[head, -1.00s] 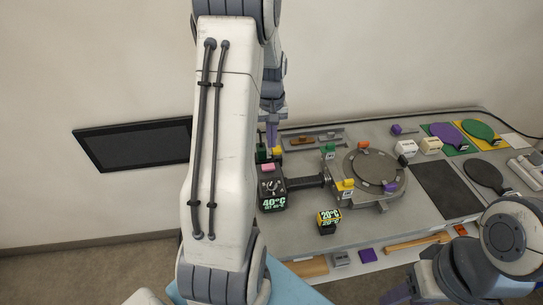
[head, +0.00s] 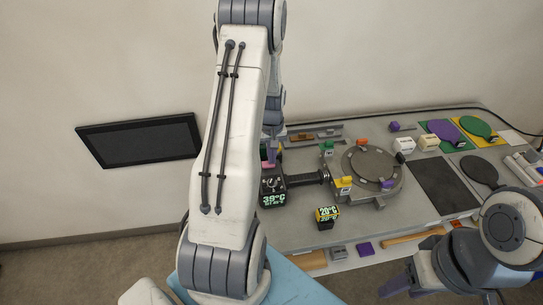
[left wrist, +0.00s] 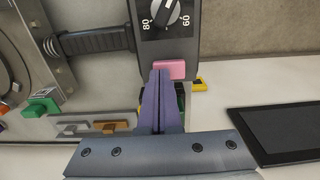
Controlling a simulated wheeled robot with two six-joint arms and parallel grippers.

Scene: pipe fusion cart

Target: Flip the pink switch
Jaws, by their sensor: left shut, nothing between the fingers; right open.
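The pink switch (left wrist: 170,69) sits on the dark heater box (left wrist: 183,45), below its dial, in the left wrist view. In the head view the switch is mostly hidden behind my left gripper, and the heater box (head: 273,199) shows 39°C on its display. My left gripper (left wrist: 160,74) is shut and empty, its purple fingertips at the edge of the switch; I cannot tell whether they touch it. In the head view the left gripper (head: 270,152) is over the back of the box. My right gripper (head: 415,277) is low at the right front, open and partly hidden.
A black handle joins the box to a round grey plate fixture (head: 371,166) with coloured blocks. A small 20°C display block (head: 327,217) stands in front. A green block (left wrist: 41,107) lies left of my left gripper. A black wall screen (head: 139,140) hangs at left.

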